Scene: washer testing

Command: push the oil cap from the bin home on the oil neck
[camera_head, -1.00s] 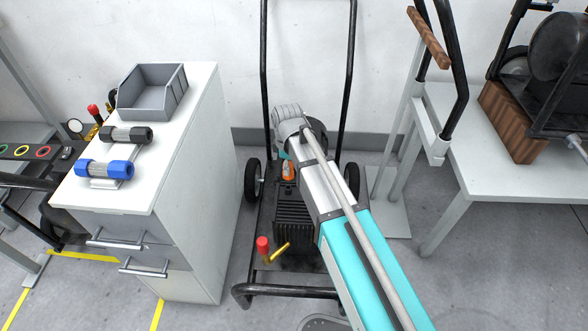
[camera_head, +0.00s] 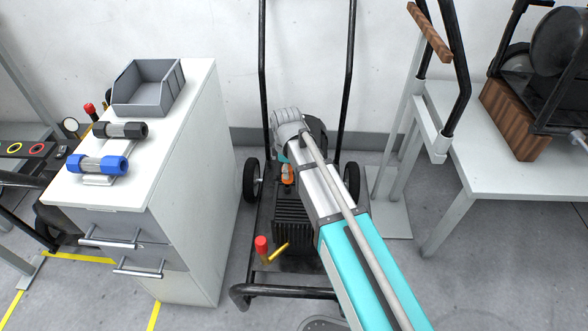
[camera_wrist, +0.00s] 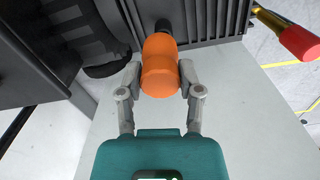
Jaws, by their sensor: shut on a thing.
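My gripper (camera_wrist: 160,85) is shut on an orange oil cap (camera_wrist: 160,66) in the wrist view, one finger on each side of it. Just beyond the cap is a short dark oil neck (camera_wrist: 163,27) on the finned black pump body; cap and neck overlap in this view, and I cannot tell whether the cap is fully seated. In the head view the orange cap (camera_head: 287,174) shows small beside my arm, above the finned pump (camera_head: 291,211) on the cart. The bin (camera_head: 148,88) is a grey open box on the white cabinet; its visible inside looks empty.
The black cart (camera_head: 245,292) with tall handle bars surrounds the pump. A red-tipped brass valve (camera_head: 262,246) rises at its front and also shows at upper right in the wrist view (camera_wrist: 296,38). The white cabinet (camera_head: 195,170) stands close left, a white table (camera_head: 470,180) right.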

